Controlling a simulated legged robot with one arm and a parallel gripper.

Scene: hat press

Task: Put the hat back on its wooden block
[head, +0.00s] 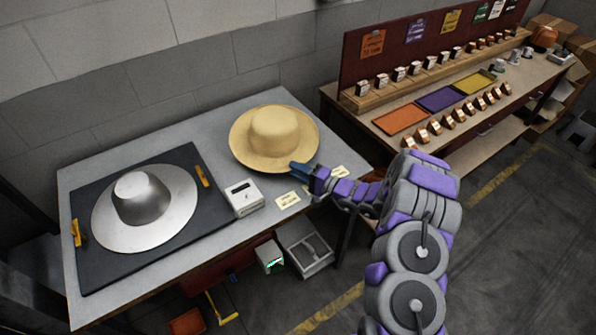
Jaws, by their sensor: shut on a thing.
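The straw-coloured hat (275,131) is at the back right of the grey table, crown up, with its wide brim nearly level. My gripper (297,167) reaches in from the right and is shut on the near right edge of the brim. The fingertips are small here, and part of the grip is hidden by the gripper itself. No wooden block shows plainly; whether one is under the hat, I cannot tell. The brim hides whatever is beneath it.
A silver metal hat form (145,208) lies on a black plate (212,240) with yellow handles at the left. A white box (244,197) and paper labels (288,200) lie near the front edge. A workbench (400,152) with trays stands to the right.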

